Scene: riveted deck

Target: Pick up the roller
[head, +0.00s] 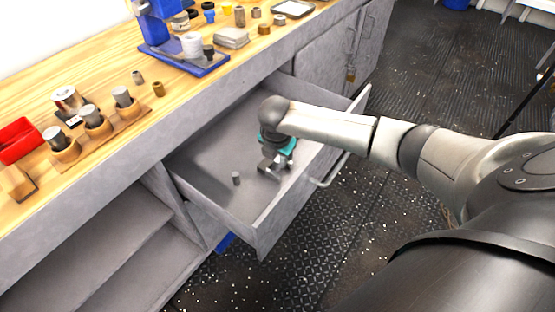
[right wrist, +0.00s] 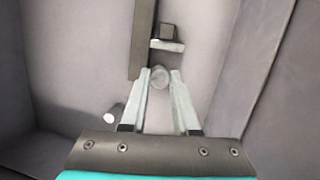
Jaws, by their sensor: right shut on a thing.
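My right gripper (head: 268,166) reaches down into the open grey drawer (head: 205,150). In the right wrist view its two pale fingers (right wrist: 160,82) are closed on a round grey piece, seen end-on, which looks like the roller (right wrist: 159,76). In the head view this piece is hidden or too small to make out at the fingers. A second small grey cylinder (head: 236,178) stands apart on the drawer floor, left of the gripper; it also shows in the right wrist view (right wrist: 114,113). My left gripper is not in view.
A dark bar (right wrist: 143,40) and a small block-like piece (right wrist: 167,38) lie just beyond the fingertips. Drawer walls surround the gripper. The wooden worktop (head: 185,85) above holds a red bin (head: 18,140), a blue stand (head: 185,60) and several cylinders.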

